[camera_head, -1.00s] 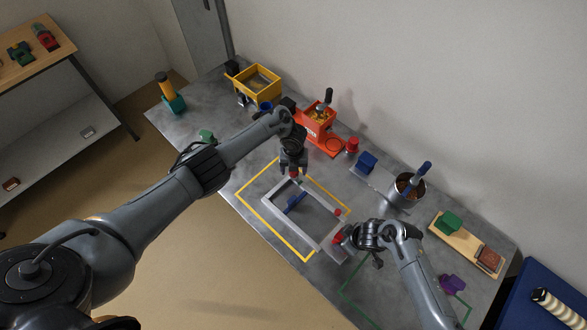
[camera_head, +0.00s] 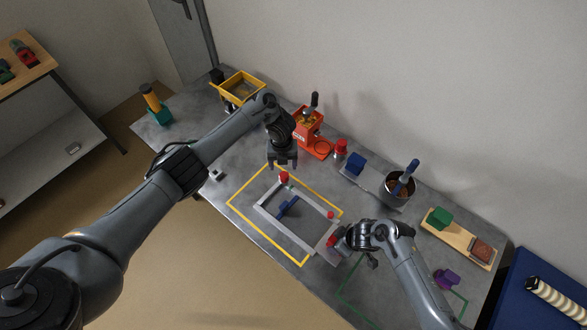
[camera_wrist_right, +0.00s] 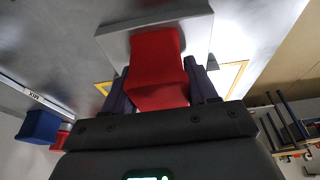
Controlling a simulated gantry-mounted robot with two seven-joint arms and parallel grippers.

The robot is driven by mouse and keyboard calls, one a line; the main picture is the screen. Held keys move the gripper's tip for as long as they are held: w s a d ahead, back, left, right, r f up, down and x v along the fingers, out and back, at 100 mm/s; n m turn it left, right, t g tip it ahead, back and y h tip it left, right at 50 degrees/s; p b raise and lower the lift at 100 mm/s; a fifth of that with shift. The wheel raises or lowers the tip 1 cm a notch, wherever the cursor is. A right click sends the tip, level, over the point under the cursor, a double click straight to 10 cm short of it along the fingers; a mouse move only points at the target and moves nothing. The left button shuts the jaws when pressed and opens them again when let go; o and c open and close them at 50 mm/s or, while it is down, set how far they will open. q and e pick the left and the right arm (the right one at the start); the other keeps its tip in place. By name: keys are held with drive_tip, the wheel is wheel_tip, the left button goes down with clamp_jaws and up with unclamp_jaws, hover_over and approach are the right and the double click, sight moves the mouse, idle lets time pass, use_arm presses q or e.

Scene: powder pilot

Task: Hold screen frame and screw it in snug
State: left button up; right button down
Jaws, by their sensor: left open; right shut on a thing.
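The grey screen frame (camera_head: 265,213) lies on the bench inside a yellow outline, with a blue piece (camera_head: 288,206) within its opening. A red knob (camera_head: 284,177) stands at its upper corner. A smaller red knob (camera_head: 331,215) is on its right side. My left gripper (camera_head: 283,165) is open and empty, just above and behind the upper knob, apart from it. My right gripper (camera_head: 340,241) is shut on a red grip at the frame's near right end. The right wrist view shows this red grip (camera_wrist_right: 158,68) between the fingers, against a grey plate.
An orange-red device (camera_head: 308,130) and a red-capped item (camera_head: 340,148) stand behind the frame. A yellow hopper (camera_head: 238,87) is at the back left. A metal pot (camera_head: 396,190) and a wooden board (camera_head: 459,240) are to the right.

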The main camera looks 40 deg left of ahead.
idle(0.7)
drive_tip(key=shift+c, duration=1.2)
unclamp_jaws()
drive_tip(key=shift+r, duration=0.1)
drive_tip(key=shift+v, duration=3.65)
drive_tip(key=v, duration=1.2)
use_arm(q)
drive_tip(key=shift+d+f, duration=0.1)
use_arm(e)
drive_tip(key=shift+s, duration=0.15)
